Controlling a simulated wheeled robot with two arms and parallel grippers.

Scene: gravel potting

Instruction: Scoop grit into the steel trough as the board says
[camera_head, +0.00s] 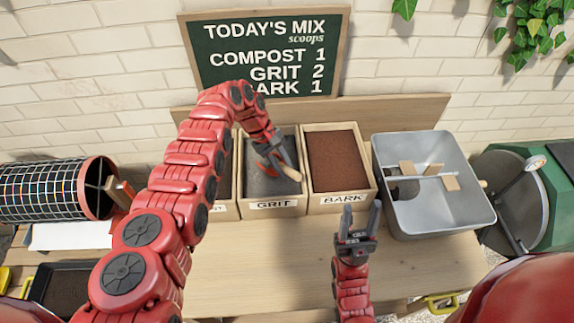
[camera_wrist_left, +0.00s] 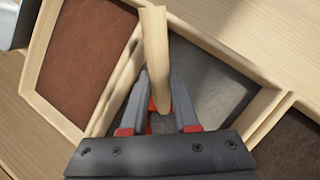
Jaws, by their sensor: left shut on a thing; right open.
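The board (camera_head: 268,55) reads compost 1, grit 2, bark 1. The grit bin (camera_head: 272,204) holds grey grit (camera_head: 262,183). My left gripper (camera_head: 277,160) is over this bin, shut on a scoop whose pale wooden handle (camera_head: 287,162) sticks out. The handle also shows between the fingers in the left wrist view (camera_wrist_left: 155,50); the scoop's bowl is mostly hidden, so I cannot tell its load. The steel trough (camera_head: 440,215) stands right of the bins, with a small dark patch of material (camera_head: 403,190) inside at its left. My right gripper (camera_head: 360,217) is open and empty, in front of the bark bin.
The bark bin (camera_head: 342,199) holds red-brown bark. The compost bin, left of grit, is partly hidden by my left arm. A thin bar with wooden pieces (camera_head: 433,170) crosses the trough. A mesh drum (camera_head: 50,190) stands left. The front table (camera_head: 260,260) is clear.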

